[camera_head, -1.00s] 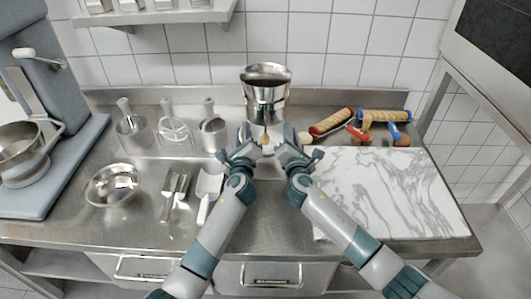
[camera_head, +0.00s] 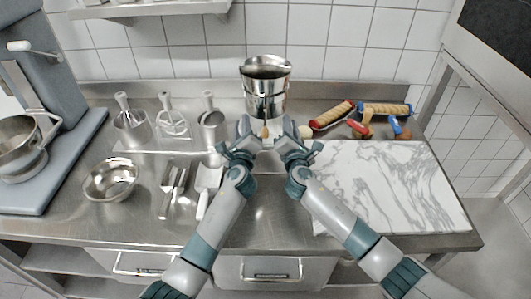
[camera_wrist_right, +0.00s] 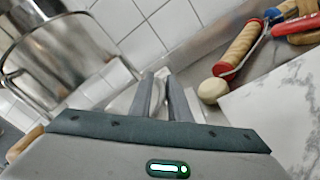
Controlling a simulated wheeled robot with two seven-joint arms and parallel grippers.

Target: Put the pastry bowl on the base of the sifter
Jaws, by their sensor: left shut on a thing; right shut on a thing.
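A tall shiny metal vessel (camera_head: 265,88) stands upright at the back middle of the counter, with a wide open rim and a band around its middle. I cannot tell where the pastry bowl ends and the sifter base begins. A small wooden knob (camera_head: 265,132) shows at its lower front. My left gripper (camera_head: 244,130) and right gripper (camera_head: 290,130) are at its lower front, one on each side. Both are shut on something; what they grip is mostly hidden. In the right wrist view, the vessel (camera_wrist_right: 55,65) fills the left, beside my right gripper's fingers (camera_wrist_right: 163,95).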

